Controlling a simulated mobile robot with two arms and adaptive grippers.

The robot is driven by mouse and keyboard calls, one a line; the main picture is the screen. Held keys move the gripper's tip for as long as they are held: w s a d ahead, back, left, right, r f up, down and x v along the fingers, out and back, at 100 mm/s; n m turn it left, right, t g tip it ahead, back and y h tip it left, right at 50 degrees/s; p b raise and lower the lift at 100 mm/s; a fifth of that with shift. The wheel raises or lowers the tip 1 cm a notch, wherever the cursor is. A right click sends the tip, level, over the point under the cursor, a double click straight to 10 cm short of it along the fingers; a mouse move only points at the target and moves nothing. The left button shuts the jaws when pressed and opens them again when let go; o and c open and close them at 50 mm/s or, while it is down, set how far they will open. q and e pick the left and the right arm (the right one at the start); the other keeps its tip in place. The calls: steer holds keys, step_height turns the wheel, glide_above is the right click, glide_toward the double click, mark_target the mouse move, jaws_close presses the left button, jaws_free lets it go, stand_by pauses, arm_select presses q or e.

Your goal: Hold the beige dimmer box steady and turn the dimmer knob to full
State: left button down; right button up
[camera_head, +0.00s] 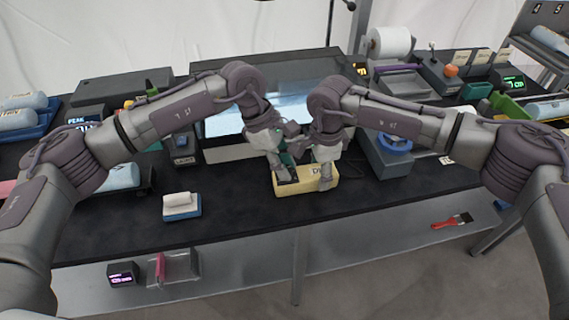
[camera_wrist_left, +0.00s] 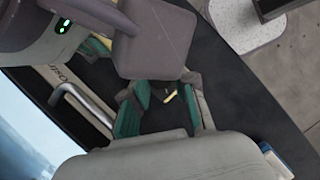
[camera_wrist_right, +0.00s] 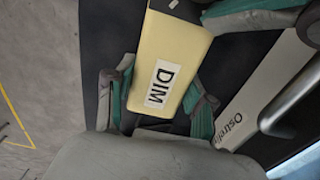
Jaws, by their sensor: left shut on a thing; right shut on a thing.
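The beige dimmer box (camera_head: 318,186) sits at the front of the dark bench in the head view. My right gripper (camera_head: 326,180) is shut across the box. In the right wrist view the beige box (camera_wrist_right: 190,45), with its DIM label, lies between the green-padded fingers (camera_wrist_right: 158,100). My left gripper (camera_head: 285,172) is over the left end of the box, shut on the dimmer knob. In the left wrist view its fingers (camera_wrist_left: 163,112) flank a dark shape with a small yellow mark (camera_wrist_left: 170,97); the knob is mostly hidden, and its setting cannot be told.
A bright screen panel (camera_head: 228,124) stands behind the grippers. A blue-and-white block (camera_head: 181,206) lies left of the box. A blue ring on a grey unit (camera_head: 395,143) is to the right. Bare bench top lies right of the box; a lower shelf (camera_head: 350,236) runs in front.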

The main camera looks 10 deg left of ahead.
arm_select(q)
steer(key=m, duration=0.2)
steer(key=m+g, duration=0.1)
steer(key=m, duration=0.1)
steer(key=shift+w+g+y, duration=0.15)
steer(key=shift+g+y, duration=0.15)
steer(key=shift+y, duration=0.1)
steer(key=shift+m+g+y, duration=0.4)
steer(key=shift+m, duration=1.4)
steer(key=c, duration=0.9)
jaws_free()
steer(key=shift+r, duration=0.1)
steer(key=v, duration=1.1)
steer(key=shift+w+r, duration=0.25)
steer(key=shift+r, duration=0.1)
